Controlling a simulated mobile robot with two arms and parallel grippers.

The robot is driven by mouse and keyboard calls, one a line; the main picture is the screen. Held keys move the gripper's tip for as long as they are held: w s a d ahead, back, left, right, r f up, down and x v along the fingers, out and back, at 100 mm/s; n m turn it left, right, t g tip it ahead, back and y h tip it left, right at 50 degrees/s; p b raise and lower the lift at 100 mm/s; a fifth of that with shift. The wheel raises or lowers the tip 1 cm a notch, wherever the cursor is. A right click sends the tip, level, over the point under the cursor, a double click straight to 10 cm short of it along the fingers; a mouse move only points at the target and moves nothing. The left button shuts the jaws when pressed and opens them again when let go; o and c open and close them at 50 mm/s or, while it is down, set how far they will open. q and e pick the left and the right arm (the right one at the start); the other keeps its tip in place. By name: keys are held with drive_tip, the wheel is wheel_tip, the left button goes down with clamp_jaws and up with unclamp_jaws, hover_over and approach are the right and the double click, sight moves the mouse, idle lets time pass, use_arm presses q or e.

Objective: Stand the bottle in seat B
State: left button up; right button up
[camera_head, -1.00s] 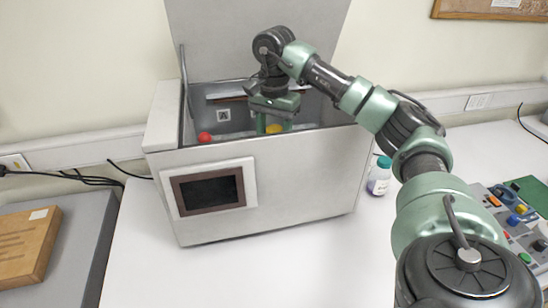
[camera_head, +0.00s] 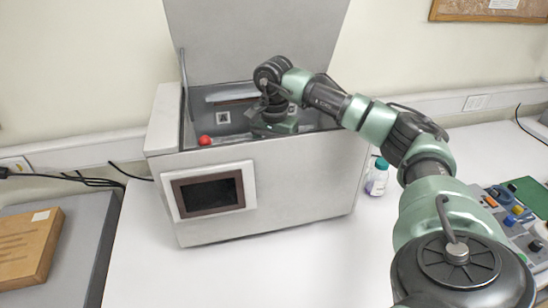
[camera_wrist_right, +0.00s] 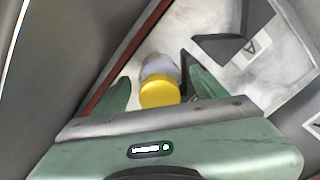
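The grey machine (camera_head: 275,190) stands with its lid up. My right gripper (camera_head: 275,128) reaches down into its open chamber. In the right wrist view, a yellow-capped bottle (camera_wrist_right: 160,92) is between the fingers of my right gripper (camera_wrist_right: 160,78), with a visible gap on each side, so the gripper looks open around it. The bottle's base is hidden, and the gripper hides the bottle in the head view. A label A (camera_head: 223,117) is on the chamber's back wall; it also shows in the right wrist view (camera_wrist_right: 251,46). No label B is readable. My left gripper is out of view.
A red knob (camera_head: 205,140) is at the chamber's front left. The chamber's front wall is close to my gripper. A teal-capped bottle (camera_head: 377,177) stands on the table right of the machine. A control panel (camera_head: 515,215) is at the right. The front table is clear.

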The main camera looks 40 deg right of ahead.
drive_tip(key=shift+r, duration=0.35)
wheel_tip(320, 180, up, 7)
drive_tip(key=shift+w+f+b, duration=0.1)
drive_tip(key=shift+f+b, duration=0.05)
drive_tip(key=shift+b, duration=1.05)
wheel_tip(320, 180, up, 5)
drive_tip(key=shift+f+p, duration=0.1)
drive_tip(key=shift+p, duration=0.75)
